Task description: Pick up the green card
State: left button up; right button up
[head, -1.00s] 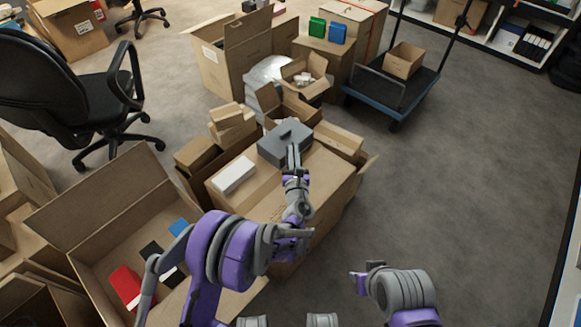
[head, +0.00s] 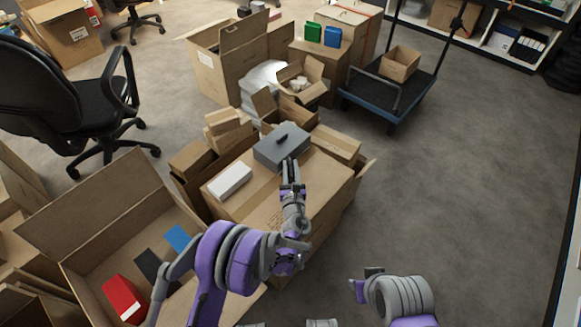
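A green card-like block (head: 313,31) stands upright on a brown carton (head: 320,62) at the top of the head view, beside a similar blue one (head: 332,36). My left gripper (head: 290,166) is far from the green one. It sits over the large closed carton in the middle, at the front edge of a grey box with a dark handle (head: 283,148). It is seen nearly edge-on, so its opening does not show; I cannot tell if it touches the box.
A white box (head: 230,180) lies on the middle carton (head: 315,190). An open carton (head: 107,213) at lower left holds red, black and blue items. A blue cart (head: 396,99) stands at upper right, an office chair (head: 75,95) at left. The floor at right is clear.

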pick_arm(q)
jog(key=shift+r, duration=0.1)
jog(key=shift+r+p, duration=0.2)
jog(key=shift+p, duration=0.1)
jog(key=s, duration=1.2)
jog(key=shift+f+p, duration=0.1)
jog(key=shift+p, duration=0.3)
